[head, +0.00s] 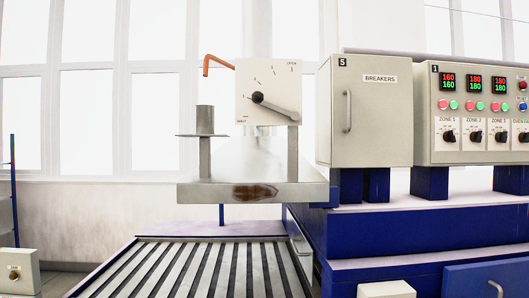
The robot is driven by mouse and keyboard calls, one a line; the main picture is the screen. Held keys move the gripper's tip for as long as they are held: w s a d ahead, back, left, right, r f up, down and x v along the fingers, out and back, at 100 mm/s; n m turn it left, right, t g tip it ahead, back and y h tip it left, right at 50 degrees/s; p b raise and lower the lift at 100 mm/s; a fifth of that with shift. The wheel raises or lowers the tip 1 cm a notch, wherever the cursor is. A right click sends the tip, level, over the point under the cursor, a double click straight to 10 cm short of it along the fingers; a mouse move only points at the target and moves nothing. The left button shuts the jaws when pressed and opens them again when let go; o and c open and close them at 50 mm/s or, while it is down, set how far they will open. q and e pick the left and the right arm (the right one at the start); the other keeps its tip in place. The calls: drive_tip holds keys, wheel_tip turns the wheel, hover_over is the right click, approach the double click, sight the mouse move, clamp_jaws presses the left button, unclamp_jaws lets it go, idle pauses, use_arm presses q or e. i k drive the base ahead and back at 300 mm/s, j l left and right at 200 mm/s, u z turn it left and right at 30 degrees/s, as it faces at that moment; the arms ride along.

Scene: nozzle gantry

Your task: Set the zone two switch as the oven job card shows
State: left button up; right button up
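The control panel marked 1 (425,112) is at the right edge of the head view, partly cut off. The zone 2 switch (475,136) is a black rotary knob on a white plate, between the zone 1 knob (449,136) and the zone 3 knob (501,136). Its exact setting is too small to read. The zone 2 display (474,84) above it shows 180 in red over 180 in green. I cannot make out an oven job card in this view. Neither of my grippers is in view.
Further left, a dial plate with a lever (268,95) sits above a slatted conveyor bed (200,268). A blue machine base (430,222) lies below the panel. A small knob box (17,272) is at lower left.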

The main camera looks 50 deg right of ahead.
sight(476, 137)
drive_tip(key=z, duration=1.55)
